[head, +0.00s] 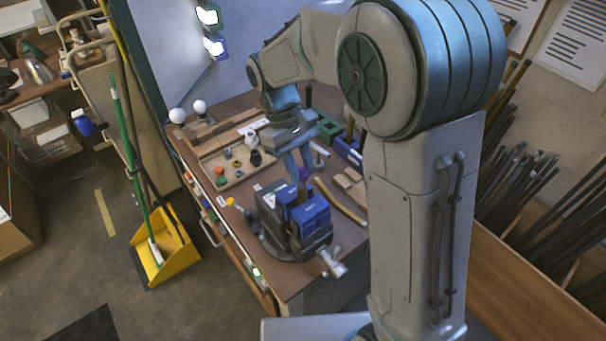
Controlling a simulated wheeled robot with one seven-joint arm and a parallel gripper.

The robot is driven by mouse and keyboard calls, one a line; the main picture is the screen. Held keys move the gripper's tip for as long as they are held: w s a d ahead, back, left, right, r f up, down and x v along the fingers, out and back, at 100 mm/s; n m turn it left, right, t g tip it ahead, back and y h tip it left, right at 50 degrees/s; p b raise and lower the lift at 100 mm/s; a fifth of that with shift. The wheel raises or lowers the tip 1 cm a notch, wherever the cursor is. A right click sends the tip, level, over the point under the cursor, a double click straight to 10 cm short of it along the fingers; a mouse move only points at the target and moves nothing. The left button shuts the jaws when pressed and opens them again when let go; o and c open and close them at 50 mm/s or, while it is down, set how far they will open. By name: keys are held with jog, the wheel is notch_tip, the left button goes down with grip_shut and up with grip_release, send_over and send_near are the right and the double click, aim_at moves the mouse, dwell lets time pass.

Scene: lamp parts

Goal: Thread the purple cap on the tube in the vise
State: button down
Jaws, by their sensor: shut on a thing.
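The vise (312,238), dark with blue jaw blocks, stands on the front part of the workbench. My gripper (301,176) points down just above and behind the blue jaws. It is shut on the purple cap (303,174), a small patch of purple at the fingertips.
A wooden tray (232,181) with several small coloured parts lies left of my gripper on the workbench (345,232). A green bin (328,128) and a blue bin (347,150) stand behind. Two white bulbs (199,106) are at the back left.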

jog(key=shift+d+f+m+g+y, duration=0.15)
jog(key=shift+m+g+y, duration=0.2)
jog(key=shift+m, duration=0.85)
jog(key=m+y+p, duration=0.1)
jog(key=m+y, duration=0.1)
jog(key=m, duration=0.3)
jog(key=shift+d, duration=0.1)
jog(key=shift+m+y, duration=0.45)
jog(key=shift+m, duration=0.45)
jog(key=shift+m, duration=0.6)
jog(key=m+y, duration=0.2)
jog(key=m, duration=0.2)
jog(key=shift+d+m, duration=0.15)
jog(key=shift+m, duration=0.15)
jog(key=shift+m+t, duration=0.55)
jog(key=shift+m, duration=0.05)
